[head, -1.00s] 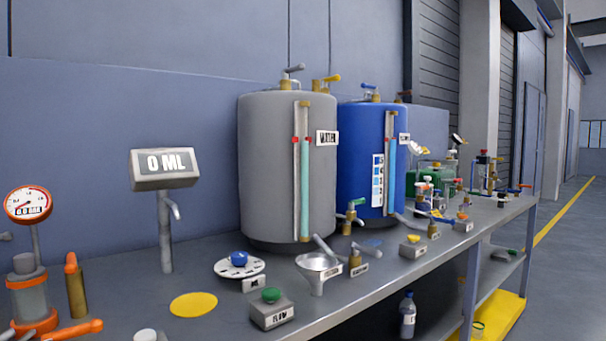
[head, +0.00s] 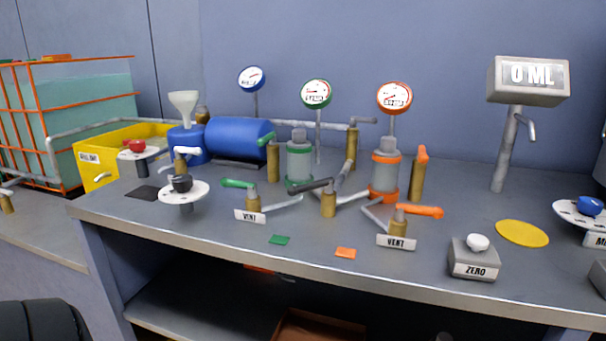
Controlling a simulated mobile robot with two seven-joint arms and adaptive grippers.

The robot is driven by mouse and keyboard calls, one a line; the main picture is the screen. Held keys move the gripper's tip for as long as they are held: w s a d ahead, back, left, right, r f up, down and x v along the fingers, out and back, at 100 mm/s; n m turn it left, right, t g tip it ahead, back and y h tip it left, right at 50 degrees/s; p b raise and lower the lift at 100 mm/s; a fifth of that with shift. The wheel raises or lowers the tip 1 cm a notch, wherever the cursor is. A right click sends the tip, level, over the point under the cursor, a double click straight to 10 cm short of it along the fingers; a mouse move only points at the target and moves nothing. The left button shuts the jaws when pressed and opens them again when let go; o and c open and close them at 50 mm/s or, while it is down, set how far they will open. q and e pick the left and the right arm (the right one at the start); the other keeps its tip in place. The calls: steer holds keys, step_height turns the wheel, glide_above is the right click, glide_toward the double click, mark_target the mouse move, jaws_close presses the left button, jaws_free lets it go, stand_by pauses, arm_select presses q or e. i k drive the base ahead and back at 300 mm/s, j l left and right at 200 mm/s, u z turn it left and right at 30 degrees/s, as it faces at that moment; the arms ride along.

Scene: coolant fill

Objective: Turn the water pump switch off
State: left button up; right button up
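No switch in view carries a readable water pump label. A red knob (head: 137,146) sits on a small round dial plate at the left end of the bench. A black knob (head: 181,183) sits on a white dial plate (head: 199,191) nearer the front left edge. A blue knob (head: 590,205) on another white dial plate shows at the right edge, partly cut off. A white button is on the box marked ZERO (head: 474,266). Neither of my grippers is in view. A dark rounded shape at the bottom left corner is too cropped to identify.
The bench (head: 340,262) holds orange (head: 385,175) and green (head: 299,160) canisters, gauges, vent levers and a 0 ML display (head: 528,82). A blue tank (head: 240,138), yellow bin (head: 100,160) and orange-caged container (head: 75,110) stand left. The bench's front strip is mostly clear.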

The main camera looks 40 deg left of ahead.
mark_target(183, 183)
steer(key=u, duration=1.95)
